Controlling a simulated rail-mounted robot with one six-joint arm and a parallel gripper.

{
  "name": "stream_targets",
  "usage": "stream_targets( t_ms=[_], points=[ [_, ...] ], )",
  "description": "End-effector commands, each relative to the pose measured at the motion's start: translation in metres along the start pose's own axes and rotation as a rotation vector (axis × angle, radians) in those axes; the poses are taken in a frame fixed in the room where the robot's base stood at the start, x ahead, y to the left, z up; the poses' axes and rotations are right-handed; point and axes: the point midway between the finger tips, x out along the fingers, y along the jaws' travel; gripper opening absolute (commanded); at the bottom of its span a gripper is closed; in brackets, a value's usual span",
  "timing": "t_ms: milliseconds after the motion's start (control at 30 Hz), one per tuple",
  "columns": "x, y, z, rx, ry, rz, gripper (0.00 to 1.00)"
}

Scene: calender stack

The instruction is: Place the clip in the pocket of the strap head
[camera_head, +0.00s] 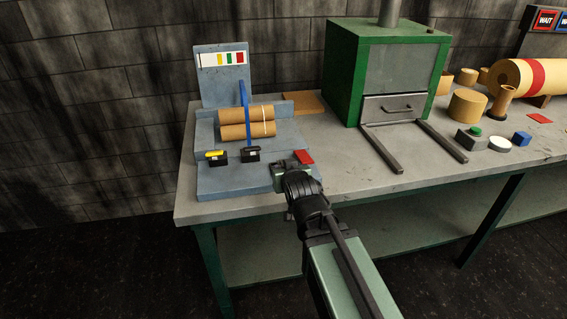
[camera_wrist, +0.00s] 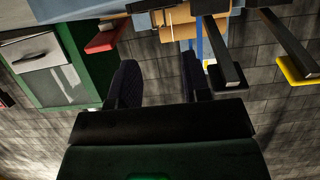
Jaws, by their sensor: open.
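A blue-grey stepped stand (camera_head: 235,182) carries two brown rolls (camera_head: 246,114) with a blue strap (camera_head: 244,105) across them. I cannot tell for certain which piece is the clip. My gripper (camera_head: 290,166) is over the stand's right front, right of the black blocks. In the wrist view my gripper (camera_wrist: 160,78) is open, with nothing between its fingers.
A green oven (camera_head: 385,75) with two rails (camera_head: 382,148) stands to the right on the grey bench (camera_head: 345,170). Farther right are a green button box (camera_head: 472,139) and several yellow rolls.

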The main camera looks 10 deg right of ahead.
Motion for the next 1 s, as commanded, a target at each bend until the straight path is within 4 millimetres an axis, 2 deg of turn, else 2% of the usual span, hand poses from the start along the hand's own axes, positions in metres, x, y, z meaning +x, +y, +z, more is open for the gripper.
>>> stream_targets(
  t_ms=[67,133,167,233,300,400,500,600,1000],
  points=[
    [-0.001,0.0,0.002,0.0,-0.009,0.001,0.44],
    [-0.001,0.002,0.015,0.0,-0.08,0.006,0.44],
    [-0.002,0.002,0.025,-0.001,-0.138,0.01,0.44],
    [-0.011,0.005,0.058,-0.003,-0.335,0.018,0.44],
    [-0.031,0.007,0.096,-0.007,-0.579,0.02,0.44],
    [-0.069,0.007,0.137,-0.014,-0.901,0.008,0.44],
    [-0.1,0.006,0.157,-0.019,-1.11,-0.009,0.44],
    [-0.112,0.006,0.162,-0.022,-1.182,-0.016,0.44],
    [-0.111,0.006,0.162,-0.022,-1.181,-0.016,0.44]
  ],
)
